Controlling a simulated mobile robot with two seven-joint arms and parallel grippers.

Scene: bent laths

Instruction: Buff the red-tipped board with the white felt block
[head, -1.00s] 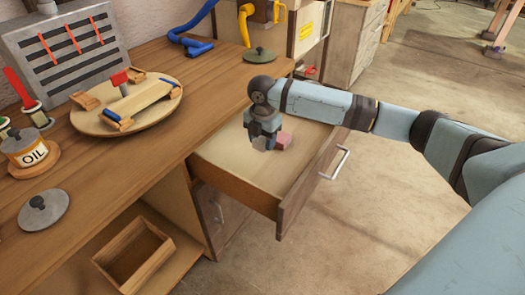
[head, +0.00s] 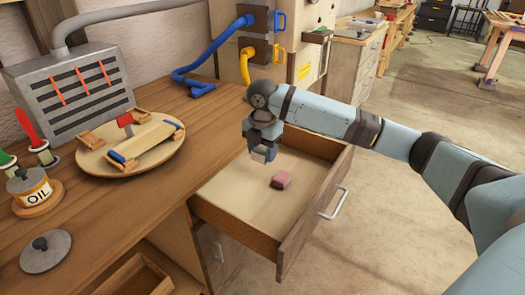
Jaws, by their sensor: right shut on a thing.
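My right gripper (head: 263,146) is over the open drawer (head: 232,206), above its bottom. It is shut on a small pale grey-white block (head: 258,157), which looks like the felt block; the fingers hide most of it. A pale board (head: 146,146) lies on a round wooden disc (head: 93,163) on the bench, between wooden end pieces. I cannot make out a red tip on this board. My left gripper is out of view.
A pinkish-red block (head: 281,179) lies in the drawer. A grey slotted box (head: 70,90) with orange-red strips stands behind the disc. An oil can (head: 33,190), a grey lid (head: 46,250) and red- and green-handled tools stand at the left. The bench between disc and drawer is clear.

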